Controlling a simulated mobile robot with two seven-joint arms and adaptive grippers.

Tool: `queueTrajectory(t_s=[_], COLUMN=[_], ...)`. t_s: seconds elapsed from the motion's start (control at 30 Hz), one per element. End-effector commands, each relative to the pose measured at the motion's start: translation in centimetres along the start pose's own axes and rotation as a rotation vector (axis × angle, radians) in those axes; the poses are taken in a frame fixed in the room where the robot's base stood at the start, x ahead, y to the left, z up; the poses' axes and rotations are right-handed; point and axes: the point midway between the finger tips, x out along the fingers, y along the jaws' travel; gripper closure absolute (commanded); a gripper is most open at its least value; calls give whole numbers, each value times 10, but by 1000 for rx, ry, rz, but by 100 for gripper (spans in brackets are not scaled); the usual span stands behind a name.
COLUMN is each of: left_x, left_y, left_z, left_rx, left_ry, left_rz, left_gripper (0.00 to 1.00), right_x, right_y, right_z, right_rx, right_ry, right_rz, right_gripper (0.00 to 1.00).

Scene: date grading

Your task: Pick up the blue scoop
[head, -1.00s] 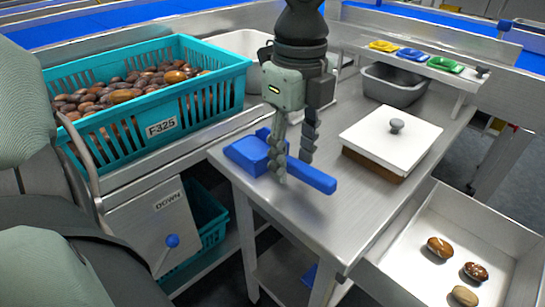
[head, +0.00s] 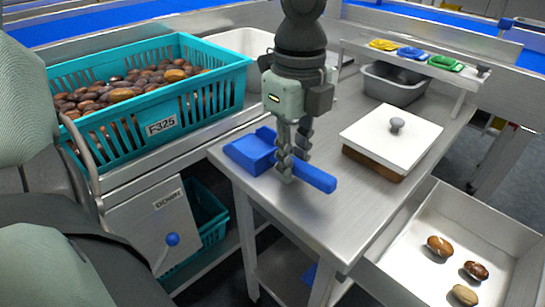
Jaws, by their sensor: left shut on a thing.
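The blue scoop (head: 249,154) lies on the steel table near its left front edge. Its broad pan is at the left and its handle (head: 318,178) points to the lower right. My left gripper (head: 291,171) comes down from above and is shut on the scoop between the pan and the free end of the handle. The fingers hide a short part of the handle. The scoop appears to rest on the table; I cannot see a gap under it. My right gripper is not in view.
A teal crate (head: 212,101) of dates stands at the left. A white-lidded box (head: 392,137) and a grey bin (head: 397,86) are on the steel table (head: 315,215). A white tray (head: 410,250) with several dates is at the lower right. Small coloured scoops or dishes sit on the back shelf.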

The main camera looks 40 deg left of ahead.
Motion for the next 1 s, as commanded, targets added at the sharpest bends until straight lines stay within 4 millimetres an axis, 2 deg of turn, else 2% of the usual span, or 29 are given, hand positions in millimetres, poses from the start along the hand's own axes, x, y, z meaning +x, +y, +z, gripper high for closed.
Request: queueTrajectory(t_s=[0.37,0.47,0.6,0.73,0.83,1.0], left_x=[-7,-18,-44,-58,-72,-93], left_y=[-1,-2,-2,19,35,58], left_z=[0,0,0,-21,-39,-64], left_rx=[1,0,-1,5,4,2], left_ry=[-2,-3,-3,-7,-7,-5], left_rz=[-3,-5,-9,-6,-6,-6], left_gripper=[100,100,100,100,100,100], right_x=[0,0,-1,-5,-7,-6], right_y=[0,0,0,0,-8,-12], right_z=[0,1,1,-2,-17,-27], right_rx=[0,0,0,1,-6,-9], right_ry=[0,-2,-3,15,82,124], right_rz=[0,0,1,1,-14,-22], right_gripper=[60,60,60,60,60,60])
